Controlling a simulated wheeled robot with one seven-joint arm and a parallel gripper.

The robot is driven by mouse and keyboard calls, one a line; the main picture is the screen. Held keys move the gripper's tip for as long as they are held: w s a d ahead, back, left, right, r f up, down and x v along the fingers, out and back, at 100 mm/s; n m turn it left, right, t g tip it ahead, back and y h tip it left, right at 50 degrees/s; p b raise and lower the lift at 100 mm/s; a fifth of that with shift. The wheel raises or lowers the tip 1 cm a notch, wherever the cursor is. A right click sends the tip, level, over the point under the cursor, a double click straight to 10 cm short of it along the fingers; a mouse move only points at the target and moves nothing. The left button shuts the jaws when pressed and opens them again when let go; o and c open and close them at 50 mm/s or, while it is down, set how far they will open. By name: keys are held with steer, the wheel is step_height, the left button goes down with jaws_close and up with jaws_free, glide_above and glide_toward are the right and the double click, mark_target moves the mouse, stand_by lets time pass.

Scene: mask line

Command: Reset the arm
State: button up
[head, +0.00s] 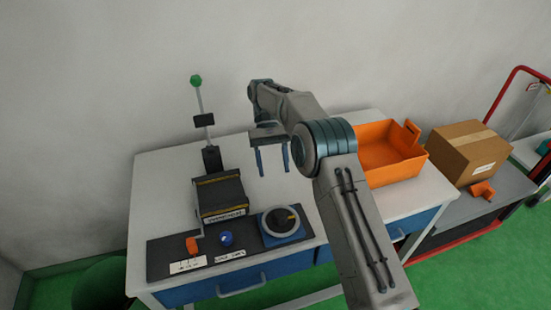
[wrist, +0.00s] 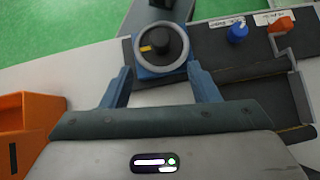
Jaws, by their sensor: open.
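My arm reaches up over the white table (head: 160,170). My gripper (head: 273,172) hangs above the table with its two blue fingers apart and nothing between them. In the wrist view my gripper (wrist: 163,85) is also open and empty. Beyond its fingertips is a round dial with a grey ring and black knob (wrist: 165,45). The dial also shows in the head view (head: 281,222), on a dark panel (head: 165,247), below and apart from the gripper.
Left of the gripper stands a black machine (head: 220,195) with an upright lever topped by a green knob (head: 196,80). A blue button (head: 226,239) and an orange switch (head: 192,245) sit on the panel. An orange bin (head: 385,155) and a cardboard box (head: 468,150) stand to the right.

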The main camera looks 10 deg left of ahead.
steer(key=s+d+r+m+t+y, duration=0.1)
steer(key=s+d+r+t+y, duration=0.15)
steer(key=d+r, duration=0.55)
steer(key=s+d+r+m+t+y, duration=0.1)
steer(key=s+d+r+t, duration=0.2)
steer(key=d+r, duration=0.5)
steer(key=s+d+f+m+t, duration=0.2)
steer(key=s+d+t, duration=0.3)
steer(key=s+d, duration=0.9)
steer(key=s+f, duration=0.1)
steer(key=s, duration=0.2)
steer(key=shift+s+d+f+m+t, duration=0.2)
steer(key=shift+d+f+m+t, duration=0.05)
steer(key=shift+f+m+t, duration=0.15)
steer(key=shift+y, duration=0.25)
